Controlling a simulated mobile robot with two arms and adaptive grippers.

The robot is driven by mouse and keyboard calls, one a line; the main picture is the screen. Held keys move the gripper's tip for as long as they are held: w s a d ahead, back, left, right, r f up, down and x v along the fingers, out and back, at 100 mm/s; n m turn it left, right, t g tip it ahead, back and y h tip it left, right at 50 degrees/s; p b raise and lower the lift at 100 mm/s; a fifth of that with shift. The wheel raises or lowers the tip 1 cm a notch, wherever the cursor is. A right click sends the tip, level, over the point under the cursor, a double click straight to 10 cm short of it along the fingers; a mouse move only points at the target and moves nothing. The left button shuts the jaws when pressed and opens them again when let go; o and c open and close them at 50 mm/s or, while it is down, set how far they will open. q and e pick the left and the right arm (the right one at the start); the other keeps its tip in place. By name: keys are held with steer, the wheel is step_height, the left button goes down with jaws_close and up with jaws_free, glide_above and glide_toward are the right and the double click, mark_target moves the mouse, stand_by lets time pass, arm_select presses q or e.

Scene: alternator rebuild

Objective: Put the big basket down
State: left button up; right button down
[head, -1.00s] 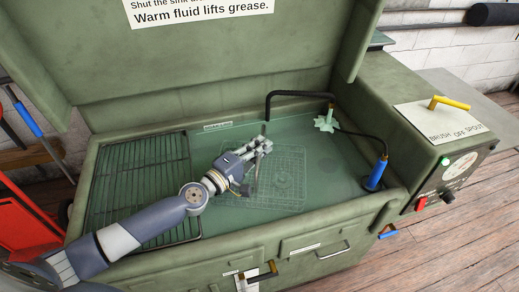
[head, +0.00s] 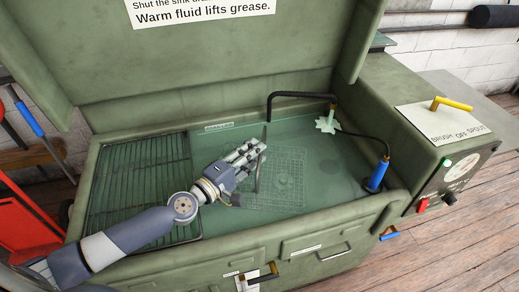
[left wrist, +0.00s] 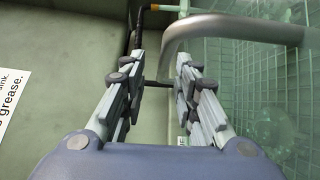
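The big basket (head: 285,185) is a wire mesh basket that sits low in the sink, seen through greenish fluid; its mesh also fills the right of the left wrist view (left wrist: 255,75). Its grey bar handle (left wrist: 235,27) rises and bends down close to the fingertips. My left gripper (head: 258,148) is above the basket's left part, by the handle. In the left wrist view its fingers (left wrist: 160,68) are apart, with the handle's bend near or between the tips. No firm grip shows. My right gripper is not in view.
The sink (head: 330,200) has a wire rack (head: 135,190) on its left. A black spout (head: 300,94) stands at the back, and a blue-handled brush (head: 377,176) at the right rim. The raised lid (head: 210,60) is behind. Open fluid lies right of the basket.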

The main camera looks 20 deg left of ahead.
arm_select(q)
steer(key=shift+b+v, duration=0.4)
steer(key=shift+v, duration=1.75)
steer(key=shift+r, duration=0.1)
